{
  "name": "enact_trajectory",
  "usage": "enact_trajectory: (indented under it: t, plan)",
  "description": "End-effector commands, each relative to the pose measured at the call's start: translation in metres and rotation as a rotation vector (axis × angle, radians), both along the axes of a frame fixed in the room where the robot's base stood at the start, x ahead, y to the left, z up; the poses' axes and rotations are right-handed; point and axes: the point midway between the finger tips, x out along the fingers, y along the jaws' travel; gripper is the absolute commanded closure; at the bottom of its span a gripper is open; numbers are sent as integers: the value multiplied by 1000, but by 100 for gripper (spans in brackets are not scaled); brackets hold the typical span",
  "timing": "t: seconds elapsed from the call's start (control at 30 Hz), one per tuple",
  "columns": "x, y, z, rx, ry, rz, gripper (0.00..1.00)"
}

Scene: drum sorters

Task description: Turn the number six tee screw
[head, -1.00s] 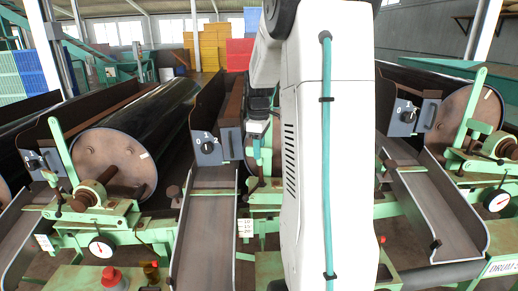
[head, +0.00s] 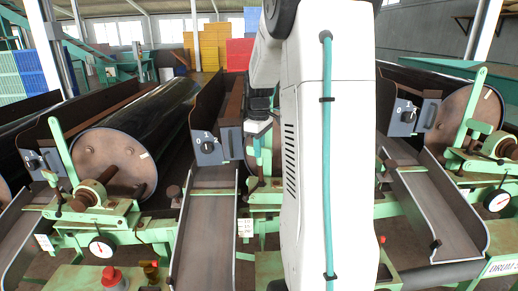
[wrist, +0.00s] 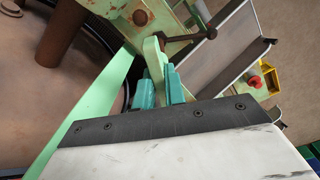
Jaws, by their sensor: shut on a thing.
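My gripper shows in the wrist view as two teal fingers (wrist: 161,88), shut on a light green bar (wrist: 154,55) that rises between them. In the head view my gripper (head: 259,138) is at the middle drum sorter, partly hidden by my white arm. I cannot read a number six on any of these parts.
A black drum (head: 150,125) with a green lever (head: 62,150) stands to the left, and another sorter (head: 470,120) to the right. Metal chutes (head: 205,235) with raised sides run between them. A red button (head: 111,276) is at the front left.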

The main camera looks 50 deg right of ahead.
Motion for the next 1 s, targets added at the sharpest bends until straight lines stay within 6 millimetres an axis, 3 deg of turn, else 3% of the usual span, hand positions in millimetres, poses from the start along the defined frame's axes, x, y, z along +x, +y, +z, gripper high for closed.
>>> enact_trajectory:
  t: [1.0]
  plan:
    - [3,3,1,-43,-41,-951,100]
